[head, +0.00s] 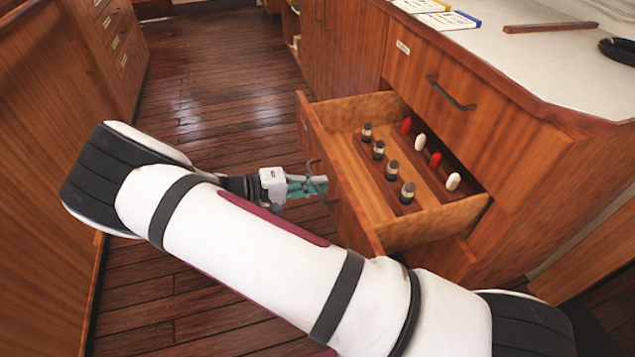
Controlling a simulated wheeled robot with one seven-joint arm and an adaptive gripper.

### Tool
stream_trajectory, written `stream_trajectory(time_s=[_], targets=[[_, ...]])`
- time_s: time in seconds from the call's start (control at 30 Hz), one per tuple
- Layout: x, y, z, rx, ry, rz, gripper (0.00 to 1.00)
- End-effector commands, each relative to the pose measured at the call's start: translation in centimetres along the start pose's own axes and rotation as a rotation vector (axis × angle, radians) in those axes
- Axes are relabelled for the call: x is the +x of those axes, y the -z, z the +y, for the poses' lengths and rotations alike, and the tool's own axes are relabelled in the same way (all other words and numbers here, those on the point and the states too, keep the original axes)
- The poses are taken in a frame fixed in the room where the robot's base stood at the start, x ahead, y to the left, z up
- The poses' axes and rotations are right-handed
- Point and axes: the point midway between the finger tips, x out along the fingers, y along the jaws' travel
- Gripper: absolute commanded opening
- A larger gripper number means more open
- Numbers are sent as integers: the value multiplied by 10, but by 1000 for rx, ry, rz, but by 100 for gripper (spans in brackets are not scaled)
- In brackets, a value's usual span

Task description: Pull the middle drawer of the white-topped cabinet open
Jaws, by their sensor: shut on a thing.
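The white-topped cabinet (530,140) stands at the right with a wooden drawer (372,238) pulled well out below a shut top drawer (440,75). The open drawer is the middle one as far as I can see; the fronts below it are largely hidden. My gripper (318,186) is at the outer face of its front panel, shut on the drawer's dark handle (314,163), of which only a small part shows. My white arm crosses the foreground and hides the cabinet's lower part.
Several dark banded cylinders (391,170) and red and white pieces (453,181) stand in the open drawer. Booklets (447,20) and a wooden stick (550,27) lie on the white top. Wooden cabinets line the left. The plank floor (215,90) between is clear.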

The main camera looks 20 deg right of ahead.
Motion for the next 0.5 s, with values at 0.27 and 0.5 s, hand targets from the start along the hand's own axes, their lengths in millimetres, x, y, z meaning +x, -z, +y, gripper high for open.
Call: stream_trajectory(time_s=[0.27, 0.5], targets=[[0, 0, -1, -1, 1, 0, 29], [-1, 0, 0, 0, 1, 0, 29]])
